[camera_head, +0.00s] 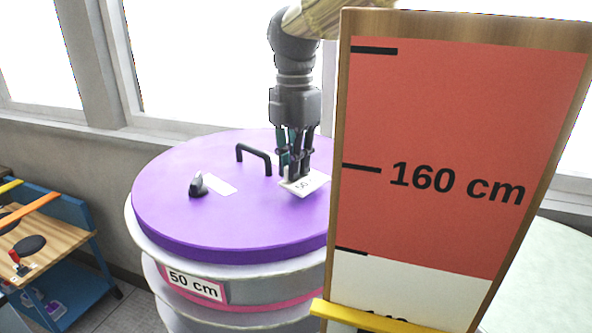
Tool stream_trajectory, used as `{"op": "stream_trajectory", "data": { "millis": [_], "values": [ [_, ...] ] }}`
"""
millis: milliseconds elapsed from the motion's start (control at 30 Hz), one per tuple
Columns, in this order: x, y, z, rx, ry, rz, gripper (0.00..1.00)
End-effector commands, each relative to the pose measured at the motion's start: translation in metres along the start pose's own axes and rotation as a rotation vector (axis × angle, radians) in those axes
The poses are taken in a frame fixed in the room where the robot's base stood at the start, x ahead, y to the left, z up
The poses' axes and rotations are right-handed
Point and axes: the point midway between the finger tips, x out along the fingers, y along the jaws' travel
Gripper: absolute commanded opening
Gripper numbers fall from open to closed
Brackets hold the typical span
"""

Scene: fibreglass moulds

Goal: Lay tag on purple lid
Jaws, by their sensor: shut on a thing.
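The purple lid (225,225) lies on a round white stack at the centre of the head view. It carries a black arched handle (254,153). My gripper (294,176) reaches down from above, over the right part of the lid. The fingers hide part of the tag.
A dark knob (197,186) and a white label (219,184) are left on the lid. A tall board marked "160 cm" (460,140) blocks the right side. A "50 cm" plate (195,285) is on the stack's front. A blue wooden-topped cart (70,245) stands left.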

Motion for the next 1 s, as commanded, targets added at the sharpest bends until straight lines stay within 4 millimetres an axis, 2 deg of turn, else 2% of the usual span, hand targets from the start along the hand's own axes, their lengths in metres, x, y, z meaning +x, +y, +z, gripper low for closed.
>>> {"op": "stream_trajectory", "data": {
  "millis": [133, 533, 567, 667, 1000],
  "values": [
    [0.017, -0.001, 0.000, 0.000, 0.000, -0.003, 0.00],
    [0.021, 0.000, 0.000, 0.001, 0.000, -0.001, 0.00],
    [0.021, 0.000, 0.000, 0.001, 0.000, 0.000, 0.12],
    [0.021, 0.000, 0.000, 0.000, 0.000, 0.000, 0.30],
    [0.020, 0.000, 0.000, 0.000, 0.000, -0.001, 0.32]
  ]
}}
